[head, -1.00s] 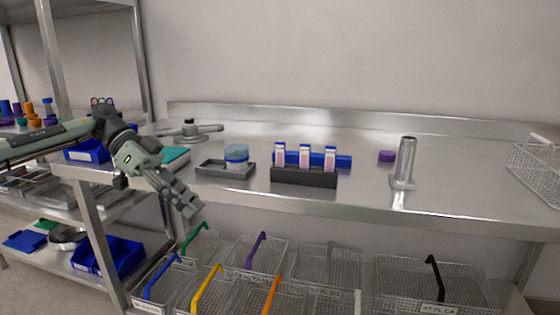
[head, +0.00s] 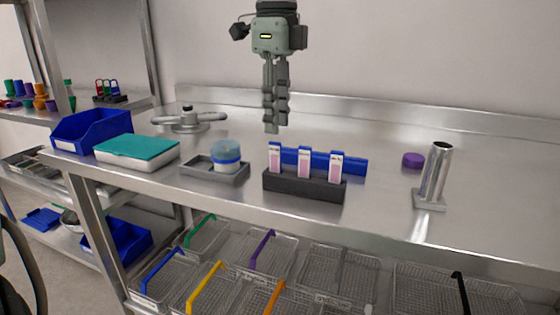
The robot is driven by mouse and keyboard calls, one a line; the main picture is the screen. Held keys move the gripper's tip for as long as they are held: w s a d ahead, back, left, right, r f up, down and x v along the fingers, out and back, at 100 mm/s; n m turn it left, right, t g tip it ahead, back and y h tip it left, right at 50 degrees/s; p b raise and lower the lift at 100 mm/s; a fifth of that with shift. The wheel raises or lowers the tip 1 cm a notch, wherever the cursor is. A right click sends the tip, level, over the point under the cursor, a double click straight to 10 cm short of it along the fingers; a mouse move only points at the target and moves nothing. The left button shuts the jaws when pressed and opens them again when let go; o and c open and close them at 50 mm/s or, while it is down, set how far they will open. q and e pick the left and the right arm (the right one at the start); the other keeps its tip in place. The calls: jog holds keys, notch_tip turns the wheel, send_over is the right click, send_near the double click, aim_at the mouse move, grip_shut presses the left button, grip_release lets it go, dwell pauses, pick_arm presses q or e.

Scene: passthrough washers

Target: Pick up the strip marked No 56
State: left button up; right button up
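My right gripper is out of view.
Left of the rack is a grey tray (head: 240,177) with a blue-banded jar (head: 226,156). A metal tube on a foot (head: 434,178) and a purple cap (head: 413,160) are at right. Wire baskets sit below.

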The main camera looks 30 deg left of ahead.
aim_at(275, 142)
pick_arm(q)
jog(key=f, duration=0.2)
jog(key=s+f, duration=0.1)
jog(key=f, duration=0.1)
jog(key=shift+f, duration=0.35)
jog(key=shift+w+f, duration=0.15)
jog(key=shift+f, duration=0.35)
grip_shut()
